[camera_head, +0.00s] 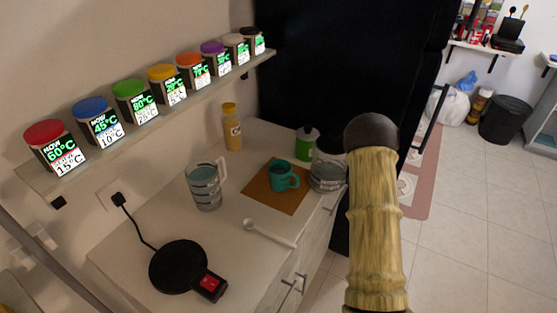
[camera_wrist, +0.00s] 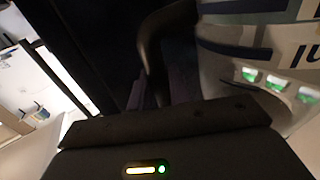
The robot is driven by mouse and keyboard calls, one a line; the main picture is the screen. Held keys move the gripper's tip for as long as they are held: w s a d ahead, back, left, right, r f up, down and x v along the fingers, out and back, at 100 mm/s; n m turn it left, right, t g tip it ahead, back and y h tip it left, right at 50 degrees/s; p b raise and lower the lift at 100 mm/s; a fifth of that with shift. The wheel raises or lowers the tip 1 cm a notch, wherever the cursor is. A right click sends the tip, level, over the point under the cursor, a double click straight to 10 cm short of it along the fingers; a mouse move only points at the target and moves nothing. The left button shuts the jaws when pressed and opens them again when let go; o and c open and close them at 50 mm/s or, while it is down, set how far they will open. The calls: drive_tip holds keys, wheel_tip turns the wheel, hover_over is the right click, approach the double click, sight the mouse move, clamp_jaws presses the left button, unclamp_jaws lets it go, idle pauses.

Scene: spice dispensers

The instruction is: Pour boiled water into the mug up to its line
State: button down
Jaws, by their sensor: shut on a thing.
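The teal mug (camera_head: 283,177) stands upright on a brown mat (camera_head: 262,190) on the counter; its line cannot be made out. A clear kettle (camera_head: 327,174) is just right of the mug, partly hidden by my arm. In the wrist view the kettle body (camera_wrist: 270,60), with dark bands and marks, fills the upper right, and its dark handle (camera_wrist: 158,35) is beside it. My gripper (camera_wrist: 165,88) is shut on the kettle handle; the fingertips are dark and hard to make out. In the head view my arm hides the gripper. The water level in the kettle is unclear.
A clear jug (camera_head: 205,186) stands left of the mat. A white spoon (camera_head: 268,233) lies in front, and a black heating base (camera_head: 178,267) is at front left. A yellow bottle (camera_head: 231,127) and green bottle (camera_head: 306,144) stand behind. A shelf (camera_head: 150,128) holds several labelled jars.

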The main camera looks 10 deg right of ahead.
drive_tip(key=shift+w+r, duration=0.2)
drive_tip(key=shift+w, duration=0.05)
drive_tip(key=shift+s, duration=0.15)
drive_tip(key=shift+r, duration=0.15)
